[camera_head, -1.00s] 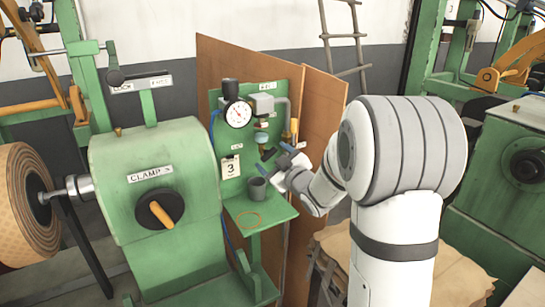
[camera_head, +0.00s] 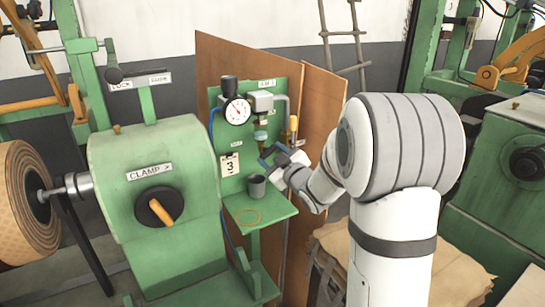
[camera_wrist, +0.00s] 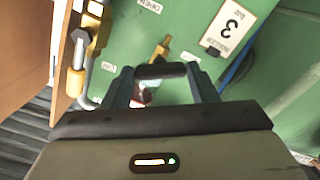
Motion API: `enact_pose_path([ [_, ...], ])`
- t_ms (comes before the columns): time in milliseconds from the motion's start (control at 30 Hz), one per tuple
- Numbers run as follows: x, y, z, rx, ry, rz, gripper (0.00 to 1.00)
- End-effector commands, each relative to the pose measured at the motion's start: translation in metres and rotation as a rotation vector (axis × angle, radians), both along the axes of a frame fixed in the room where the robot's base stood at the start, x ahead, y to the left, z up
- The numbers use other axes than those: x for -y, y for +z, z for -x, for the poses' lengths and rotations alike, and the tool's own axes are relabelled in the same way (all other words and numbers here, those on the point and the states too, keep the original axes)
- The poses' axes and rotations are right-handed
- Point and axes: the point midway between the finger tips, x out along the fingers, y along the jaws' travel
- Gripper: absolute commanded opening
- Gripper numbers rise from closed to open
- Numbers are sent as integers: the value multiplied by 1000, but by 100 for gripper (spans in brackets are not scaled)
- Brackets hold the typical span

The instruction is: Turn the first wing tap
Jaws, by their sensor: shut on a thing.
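The wing tap (camera_wrist: 160,71) shows in the wrist view as a dark bar lying crosswise between my two fingertips. My gripper (camera_wrist: 161,78) is shut on it, one finger at each end of the bar. In the head view my gripper (camera_head: 273,158) is at the green panel (camera_head: 233,170), below the pressure gauge and above the shelf. The tap is mostly hidden there by my gripper. A brass fitting (camera_wrist: 160,50) stands just beyond the bar in the wrist view.
A pressure gauge (camera_head: 237,111) and a tag marked 3 (camera_head: 230,166) are on the panel. A grey cup (camera_head: 256,187) and a thin ring (camera_head: 249,217) are on the shelf. A yellow-handled valve (camera_wrist: 88,45) is close by. The clamp machine (camera_head: 150,190) stands at left.

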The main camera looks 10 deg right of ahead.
Motion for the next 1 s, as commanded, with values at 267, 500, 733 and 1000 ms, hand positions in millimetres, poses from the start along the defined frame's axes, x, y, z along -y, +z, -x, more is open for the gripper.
enact_pose_path([
  [267,0,-5,0,32,1,90,30],
  [500,-1,-8,0,93,0,270,30],
  [733,-1,-8,0,159,0,480,30],
  [1000,-1,-6,0,232,1,712,30],
])
